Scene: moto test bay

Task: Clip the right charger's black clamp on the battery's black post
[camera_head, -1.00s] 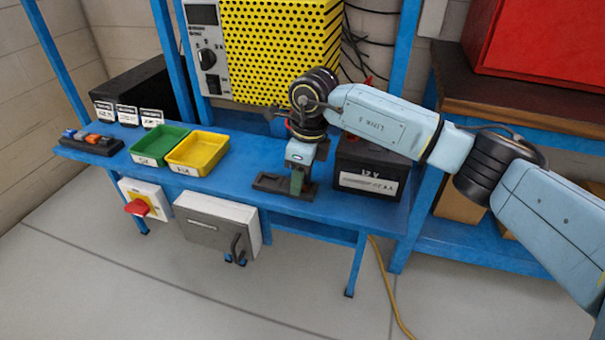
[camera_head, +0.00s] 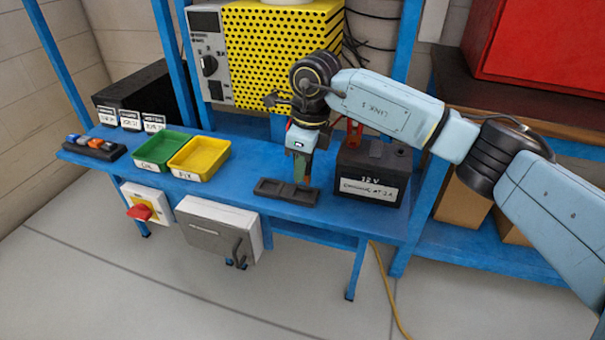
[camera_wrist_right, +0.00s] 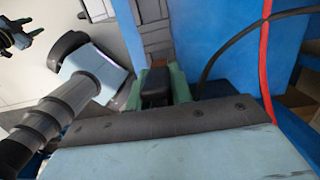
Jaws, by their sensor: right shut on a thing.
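My right gripper (camera_head: 300,168) points down over the bench, left of the battery. In the right wrist view its green fingers (camera_wrist_right: 163,88) are shut on a dark piece, the black clamp (camera_wrist_right: 155,84). The clamp is small and hard to make out in the head view. The black battery (camera_head: 368,188) with a white 12 V label stands on the bench, apart from the gripper. A red clamp (camera_head: 353,131) shows at the battery's back left. Dark shapes sit on the battery's top, but I cannot tell the black post clearly.
A dark holder tray (camera_head: 286,192) lies below the gripper on the blue bench (camera_head: 235,190). Yellow (camera_head: 200,156) and green (camera_head: 160,148) bins stand to the left. The yellow perforated charger cabinet (camera_head: 270,60) is behind. Red and black cables (camera_wrist_right: 264,60) pass beside the gripper.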

